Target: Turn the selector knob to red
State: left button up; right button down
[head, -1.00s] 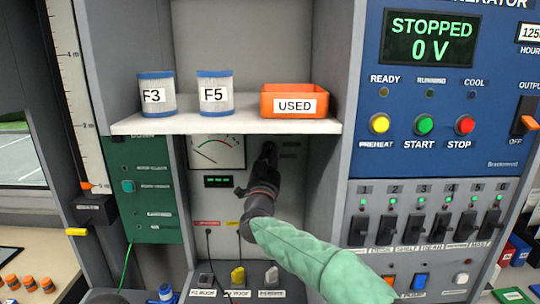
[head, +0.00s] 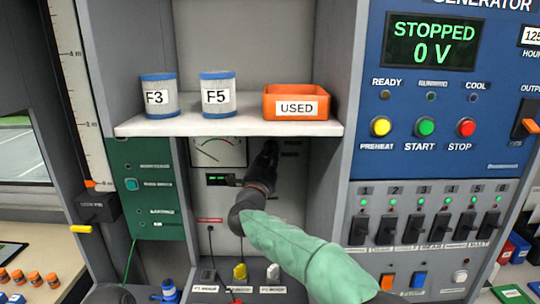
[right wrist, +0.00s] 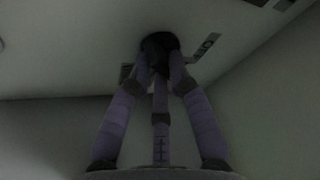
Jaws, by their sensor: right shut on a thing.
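My right gripper (head: 268,152) reaches under the shelf to the back panel of the alcove. In the right wrist view its fingers (right wrist: 161,62) close from both sides on a dark round knob (right wrist: 158,41) on the panel. The fingers hide much of the knob, and I cannot tell which way it points. The meter (head: 219,151) with a green and red scale is on the same panel, left of the gripper. My left gripper is not in view.
A shelf (head: 150,127) just above my right arm holds filters F3 (head: 158,97) and F5 (head: 217,96) and an orange USED bin (head: 296,103). Alcove walls stand close on both sides. Plugs (head: 240,272) with cables are below. The blue generator panel (head: 450,100) is at right.

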jog(key=c, duration=1.1)
grip_release()
jog(key=shift+c, duration=0.2)
jog(key=shift+s, duration=0.1)
jog(key=v, duration=1.1)
jog(key=shift+s+f, duration=0.15)
jog(key=shift+s, duration=0.2)
jog(key=shift+a, duration=0.1)
